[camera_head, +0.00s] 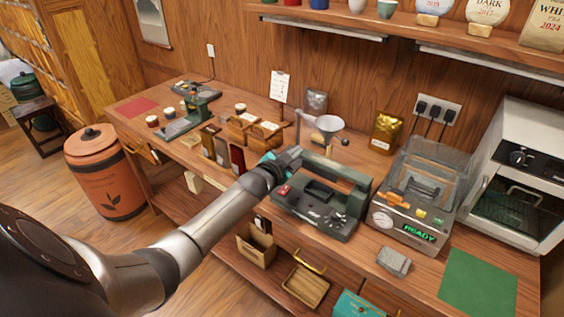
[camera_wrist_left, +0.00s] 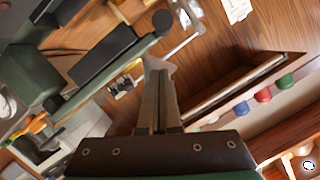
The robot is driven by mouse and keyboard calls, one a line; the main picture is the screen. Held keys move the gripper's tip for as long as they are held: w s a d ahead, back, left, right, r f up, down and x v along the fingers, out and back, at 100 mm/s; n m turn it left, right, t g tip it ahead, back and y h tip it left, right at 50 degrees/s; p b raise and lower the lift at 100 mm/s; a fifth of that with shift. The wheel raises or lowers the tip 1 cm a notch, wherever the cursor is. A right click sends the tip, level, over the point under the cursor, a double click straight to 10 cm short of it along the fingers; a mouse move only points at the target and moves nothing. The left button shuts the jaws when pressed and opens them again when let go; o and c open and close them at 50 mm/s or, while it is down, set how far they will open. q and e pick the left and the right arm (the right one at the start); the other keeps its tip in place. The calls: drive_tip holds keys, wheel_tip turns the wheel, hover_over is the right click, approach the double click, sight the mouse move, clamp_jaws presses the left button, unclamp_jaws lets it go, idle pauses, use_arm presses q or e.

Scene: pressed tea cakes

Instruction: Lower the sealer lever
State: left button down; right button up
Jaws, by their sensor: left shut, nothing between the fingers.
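The sealer (camera_head: 318,213) is a dark green bench machine in the middle of the worktop, with a red switch at its front left. Its lever (camera_head: 338,168) is a green arm hinged at the right rear, raised above the base. In the left wrist view the lever (camera_wrist_left: 112,55) crosses the upper left and ends in a black knob (camera_wrist_left: 163,20). My left gripper (camera_head: 292,155) is shut and empty beside the lever's free end. Its fingers (camera_wrist_left: 158,72) point toward the knob; whether they touch the lever I cannot tell. My right gripper is not in view.
A chamber machine (camera_head: 415,205) reading READY and a white oven (camera_head: 520,170) stand right of the sealer. A funnel stand (camera_head: 328,124) is behind it. Wooden boxes (camera_head: 260,131) and dark packets (camera_head: 237,158) stand left. A green mat (camera_head: 478,284) lies bare at front right.

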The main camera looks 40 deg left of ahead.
use_arm(q)
drive_tip(key=v, duration=1)
drive_tip(key=shift+p, duration=0.35)
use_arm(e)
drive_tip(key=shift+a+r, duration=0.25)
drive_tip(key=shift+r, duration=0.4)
use_arm(q)
drive_tip(key=shift+r, duration=0.1)
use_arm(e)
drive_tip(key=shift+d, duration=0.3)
